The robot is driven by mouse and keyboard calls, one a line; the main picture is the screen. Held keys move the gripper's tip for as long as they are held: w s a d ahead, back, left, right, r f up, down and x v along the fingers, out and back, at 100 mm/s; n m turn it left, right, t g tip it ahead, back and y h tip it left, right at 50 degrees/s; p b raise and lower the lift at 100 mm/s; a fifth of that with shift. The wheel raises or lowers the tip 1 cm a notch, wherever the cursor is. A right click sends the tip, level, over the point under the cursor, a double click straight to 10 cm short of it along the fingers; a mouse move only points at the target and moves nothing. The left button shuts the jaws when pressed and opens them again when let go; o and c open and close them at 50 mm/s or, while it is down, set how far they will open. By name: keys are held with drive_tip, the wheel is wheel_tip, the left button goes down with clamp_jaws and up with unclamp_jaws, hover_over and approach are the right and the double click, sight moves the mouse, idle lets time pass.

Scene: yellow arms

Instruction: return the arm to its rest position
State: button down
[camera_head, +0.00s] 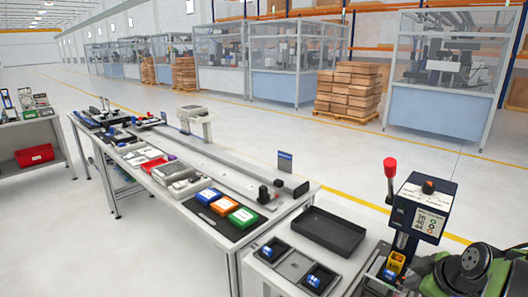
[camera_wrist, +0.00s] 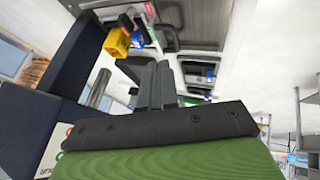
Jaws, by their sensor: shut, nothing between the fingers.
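My gripper (camera_wrist: 156,85) shows in the wrist view with its two dark fingers together and nothing between them. Behind the fingers are a grey bench top, a yellow part (camera_wrist: 117,42) and trays with blue parts. In the head view my green and black arm is at the lower right corner, beside the dark blue machine (camera_head: 424,208) with a red-knobbed lever (camera_head: 390,168). The gripper's fingers are not visible in the head view.
A yellow part (camera_head: 396,262) sits at the machine's foot. An empty black tray (camera_head: 322,231) and small trays with blue parts (camera_head: 314,280) lie on the near bench. A long bench (camera_head: 230,236) with coloured boxes extends left. Open floor lies beyond.

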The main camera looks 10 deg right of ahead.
drive_tip(key=s+a+r+m+p, duration=0.1)
drive_tip(key=a+r, duration=0.3)
drive_tip(key=a, duration=0.4)
drive_tip(key=s+a+r+m+p, duration=0.1)
drive_tip(key=a+r, duration=0.3)
drive_tip(key=a, duration=0.3)
drive_tip(key=s+a+r+m+g+p, duration=0.1)
drive_tip(key=s+a+m, duration=0.4)
drive_tip(key=s+a, duration=0.6)
drive_tip(key=s+p, duration=0.1)
drive_tip(key=s, duration=0.1)
drive_tip(key=shift+s+r, duration=0.35)
drive_tip(key=shift+s, duration=0.05)
